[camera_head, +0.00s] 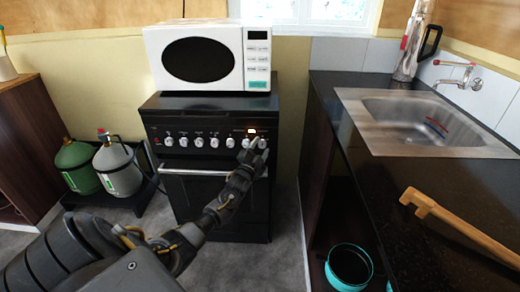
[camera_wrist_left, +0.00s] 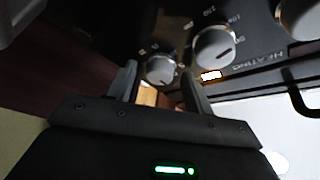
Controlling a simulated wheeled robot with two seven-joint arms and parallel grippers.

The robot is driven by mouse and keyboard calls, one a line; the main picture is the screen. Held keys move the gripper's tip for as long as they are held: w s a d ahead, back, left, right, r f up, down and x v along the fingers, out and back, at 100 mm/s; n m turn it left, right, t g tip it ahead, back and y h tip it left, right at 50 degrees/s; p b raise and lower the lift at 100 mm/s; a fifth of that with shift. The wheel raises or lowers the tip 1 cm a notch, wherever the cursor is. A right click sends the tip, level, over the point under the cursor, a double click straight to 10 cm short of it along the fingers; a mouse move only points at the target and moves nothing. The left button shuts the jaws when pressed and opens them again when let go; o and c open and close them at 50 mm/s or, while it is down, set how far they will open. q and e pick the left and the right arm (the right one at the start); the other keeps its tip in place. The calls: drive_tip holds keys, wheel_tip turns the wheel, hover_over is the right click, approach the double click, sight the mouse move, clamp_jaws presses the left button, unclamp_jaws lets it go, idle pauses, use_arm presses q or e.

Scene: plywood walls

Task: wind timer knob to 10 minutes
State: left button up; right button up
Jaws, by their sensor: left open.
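The black stove (camera_head: 215,205) carries a row of silver knobs along its front panel. My left gripper (camera_head: 254,147) is at the right end of this row and partly covers the knobs there. In the left wrist view the panel appears upside down. The end knob (camera_wrist_left: 160,70) shows between the two open fingers of my left gripper (camera_wrist_left: 160,86); I cannot tell whether they touch it. Its scale marks are too small to read. Beside it is a knob with a numbered scale (camera_wrist_left: 213,47), near a lit lamp (camera_wrist_left: 211,76) and the word HEATING. My right gripper is not in view.
A white microwave (camera_head: 207,57) stands on the stove. At right, a dark counter (camera_head: 400,178) holds a sink (camera_head: 420,122) and a wooden object (camera_head: 462,228). A bucket (camera_head: 349,268) sits below.

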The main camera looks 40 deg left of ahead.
use_arm(q)
drive_tip(key=c, duration=1)
